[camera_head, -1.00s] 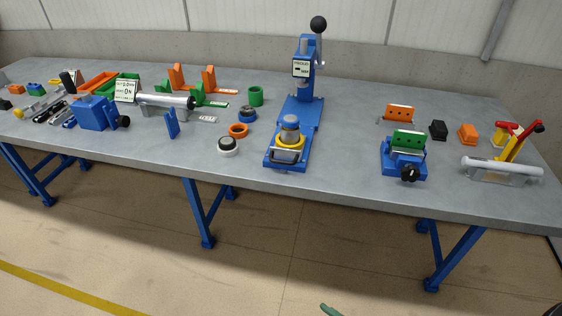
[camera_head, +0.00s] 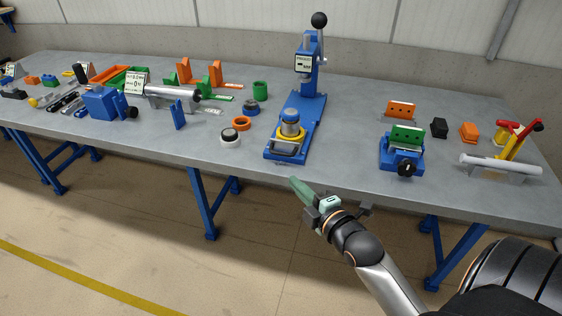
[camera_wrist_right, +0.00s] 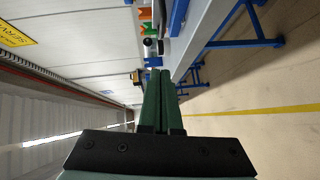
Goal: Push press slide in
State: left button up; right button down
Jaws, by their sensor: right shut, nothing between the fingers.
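The blue press (camera_head: 308,92) stands on the grey table, with a black ball on its lever at the top. Its slide (camera_head: 286,157) is at the front end of the blue base, near the table's front edge, and carries a yellow ring and a grey cylindrical part (camera_head: 290,126). My right gripper (camera_head: 297,187) is in front of the table edge, just below the slide in the head view, apart from it. Its green fingers are shut with nothing between them; they also show in the right wrist view (camera_wrist_right: 159,95). My left gripper is not in view.
A white-and-black ring (camera_head: 230,137) and an orange ring (camera_head: 242,123) lie left of the press. A blue vise with a green block (camera_head: 406,138) stands to the right. The table between the press and the vise is clear.

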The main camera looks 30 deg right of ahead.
jog(key=shift+w+d+f, duration=0.35)
jog(key=shift+w+d, duration=0.25)
jog(key=shift+w, duration=1.1)
jog(key=shift+w+d+f, duration=0.3)
jog(key=shift+w+d, duration=0.25)
jog(key=shift+w, duration=1.2)
jog(key=shift+w+d+f, duration=0.35)
jog(key=shift+w+d, duration=0.25)
jog(key=shift+w, duration=1.1)
jog(key=shift+d, duration=0.1)
